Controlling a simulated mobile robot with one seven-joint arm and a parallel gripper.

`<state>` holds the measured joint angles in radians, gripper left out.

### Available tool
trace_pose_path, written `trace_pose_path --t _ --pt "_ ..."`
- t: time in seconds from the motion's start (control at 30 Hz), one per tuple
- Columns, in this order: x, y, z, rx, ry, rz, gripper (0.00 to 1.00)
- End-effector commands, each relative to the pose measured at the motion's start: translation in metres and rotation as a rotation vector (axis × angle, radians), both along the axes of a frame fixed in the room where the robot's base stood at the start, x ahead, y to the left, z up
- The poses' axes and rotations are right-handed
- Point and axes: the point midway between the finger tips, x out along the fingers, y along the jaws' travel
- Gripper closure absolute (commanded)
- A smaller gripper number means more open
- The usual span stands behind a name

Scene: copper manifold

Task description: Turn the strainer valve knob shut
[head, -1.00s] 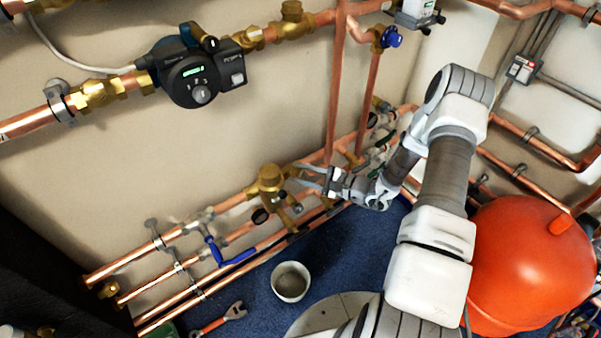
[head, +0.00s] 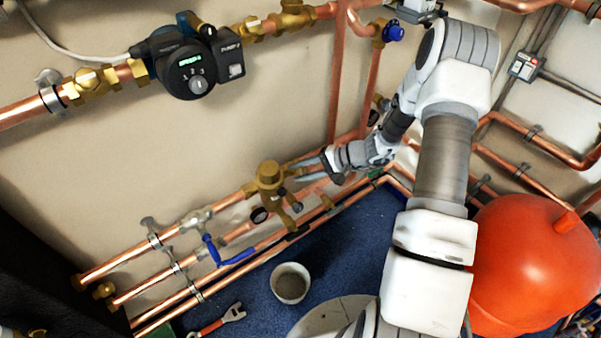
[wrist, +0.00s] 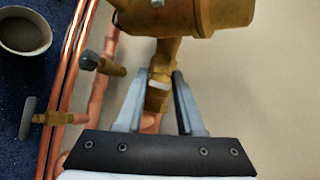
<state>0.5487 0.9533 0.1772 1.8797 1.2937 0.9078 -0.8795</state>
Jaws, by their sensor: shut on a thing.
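The brass strainer body (head: 268,177) sits on the pipes against the wall, left of my gripper (head: 300,172). In the wrist view the large brass body (wrist: 195,14) is at the top. My gripper (wrist: 160,85) has its two grey fingers on either side of a narrow brass fitting (wrist: 157,96) just below that body and is shut on it. I cannot tell for sure whether this fitting is the valve knob. A small dark grey knob (wrist: 90,61) on a brass stem shows left of the fingers, apart from them.
Copper pipes (head: 225,238) run along the wall beside the strainer. A blue lever (head: 232,257), a bucket (head: 291,283) and a wrench (head: 221,320) lie to the lower left. A red tank (head: 535,262) stands at the right. A grey handle (wrist: 27,118) shows in the wrist view.

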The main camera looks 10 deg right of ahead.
Motion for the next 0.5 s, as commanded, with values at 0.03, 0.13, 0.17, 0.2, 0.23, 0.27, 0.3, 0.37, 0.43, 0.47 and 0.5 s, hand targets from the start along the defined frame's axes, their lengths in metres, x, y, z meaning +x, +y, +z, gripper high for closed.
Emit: trace_pose_path --t 0.03,0.13,0.17,0.2,0.23,0.27,0.3,0.37,0.43,0.47,0.5 --pt "0.0004 0.0005 -0.0006 -0.017 -0.009 0.014 1.00" --pt "0.0005 0.0005 -0.0004 -0.043 -0.020 0.033 1.00" --pt "0.0005 0.0005 -0.0003 -0.050 -0.022 0.038 1.00" --pt "0.0004 0.0004 -0.0003 -0.058 -0.025 0.044 1.00" --pt "0.0004 0.0003 -0.0002 -0.062 -0.027 0.048 1.00" --pt "0.0004 0.0003 -0.0002 -0.066 -0.028 0.050 1.00" --pt "0.0004 0.0004 -0.0001 -0.071 -0.030 0.054 1.00" --pt "0.0004 0.0004 -0.0001 -0.075 -0.032 0.057 1.00" --pt "0.0003 0.0005 -0.0001 -0.077 -0.033 0.059 1.00" --pt "0.0002 0.0005 0.0000 -0.079 -0.033 0.060 1.00" --pt "0.0002 0.0005 0.0000 -0.079 -0.034 0.060 1.00"
